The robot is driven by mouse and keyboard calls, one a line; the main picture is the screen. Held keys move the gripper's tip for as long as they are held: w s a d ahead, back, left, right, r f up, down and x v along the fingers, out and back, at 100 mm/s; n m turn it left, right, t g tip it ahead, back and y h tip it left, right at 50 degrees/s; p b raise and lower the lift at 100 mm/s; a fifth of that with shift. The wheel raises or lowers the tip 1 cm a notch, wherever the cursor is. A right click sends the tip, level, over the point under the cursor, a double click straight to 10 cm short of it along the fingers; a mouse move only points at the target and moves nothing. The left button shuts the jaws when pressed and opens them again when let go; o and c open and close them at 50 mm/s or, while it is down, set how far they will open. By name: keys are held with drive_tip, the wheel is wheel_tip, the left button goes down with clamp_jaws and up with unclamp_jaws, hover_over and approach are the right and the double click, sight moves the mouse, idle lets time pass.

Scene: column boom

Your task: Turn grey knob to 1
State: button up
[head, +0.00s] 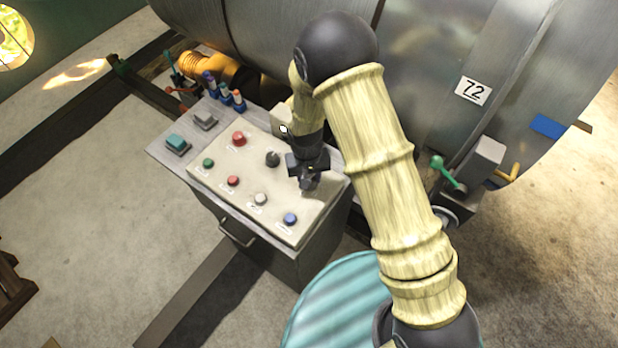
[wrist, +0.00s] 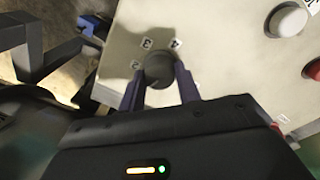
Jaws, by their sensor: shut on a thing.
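The grey knob (wrist: 159,69) sits on the pale control panel (wrist: 215,30), between the two fingers of my gripper (wrist: 162,78) in the wrist view. The fingers are shut on its sides. Small number labels stand around it; those beyond it seem to read 3 and 4. Where the knob's pointer is cannot be told. In the head view my gripper (head: 309,184) is down at the right part of the panel (head: 262,215), and the knob is mostly hidden by it.
A dark knob (head: 272,158), a red button (head: 239,138), a white button (head: 260,199) and a blue button (head: 290,219) are close by. Bottles (head: 225,94) stand at the panel's back. A large metal tank (head: 420,90) lies behind. A green-handled valve (head: 448,172) is to the right.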

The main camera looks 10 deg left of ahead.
drive_tip(key=shift+a+n+b, duration=0.1)
drive_tip(key=shift+n+b, duration=0.25)
drive_tip(key=shift+n, duration=0.75)
drive_tip(key=o, duration=1)
drive_tip(key=shift+r, duration=0.1)
drive_tip(key=r+b, duration=0.1)
drive_tip(key=r, duration=0.4)
drive_tip(key=r+b, duration=0.1)
drive_tip(key=r, duration=0.5)
drive_tip(key=r+b, duration=0.1)
drive_tip(key=r, duration=0.5)
drive_tip(key=shift+s+a+r, duration=0.15)
drive_tip(key=shift+a, duration=0.1)
drive_tip(key=shift+d, duration=0.1)
